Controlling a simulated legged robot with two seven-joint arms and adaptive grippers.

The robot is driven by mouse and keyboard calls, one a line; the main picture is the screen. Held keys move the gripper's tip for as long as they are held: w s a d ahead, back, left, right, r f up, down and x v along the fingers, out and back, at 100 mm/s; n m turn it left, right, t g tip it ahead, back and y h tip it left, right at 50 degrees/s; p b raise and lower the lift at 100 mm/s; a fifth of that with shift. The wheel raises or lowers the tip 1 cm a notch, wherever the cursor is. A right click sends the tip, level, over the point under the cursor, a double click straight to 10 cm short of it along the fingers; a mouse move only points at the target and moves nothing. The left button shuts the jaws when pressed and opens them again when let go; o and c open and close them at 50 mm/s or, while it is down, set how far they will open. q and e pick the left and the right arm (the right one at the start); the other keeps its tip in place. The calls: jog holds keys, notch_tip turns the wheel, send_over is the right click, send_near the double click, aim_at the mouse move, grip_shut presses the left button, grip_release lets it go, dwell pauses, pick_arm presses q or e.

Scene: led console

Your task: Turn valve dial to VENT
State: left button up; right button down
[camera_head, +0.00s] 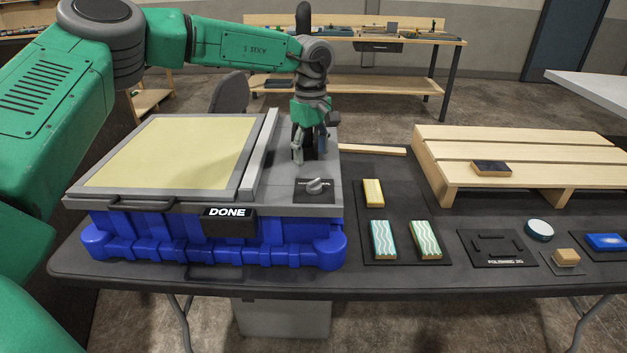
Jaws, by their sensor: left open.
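The valve dial (316,186) is a small grey knob on a dark label plate (310,197), on the right part of the grey console top (300,209). The label's lettering is partly covered by the knob and too small to read. My left gripper (310,156) is open and points down just behind the dial, over a dark part of the console top. It looks apart from the dial, and nothing shows between its fingers. My right gripper is not in view.
The console has a pale yellow panel (165,152), a grey rail (259,158), a blue base (290,240) and a DONE sign (228,212). Right of it lie patterned blocks (383,240), a yellow block (373,192) and a wooden pallet (520,150) on the dark table (400,276).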

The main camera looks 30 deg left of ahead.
aim_at(314, 182)
pick_arm(q)
jog(key=f, duration=0.5)
jog(key=d+f, duration=0.1)
jog(key=f, duration=0.1)
jog(key=shift+w+f, duration=0.2)
jog(key=shift+f, duration=0.15)
jog(key=shift+a+f, duration=0.1)
jog(key=shift+f, duration=0.45)
jog(key=shift+a+f, duration=0.1)
jog(key=shift+a, duration=0.15)
jog(key=shift+d, duration=0.1)
jog(key=c, duration=1.1)
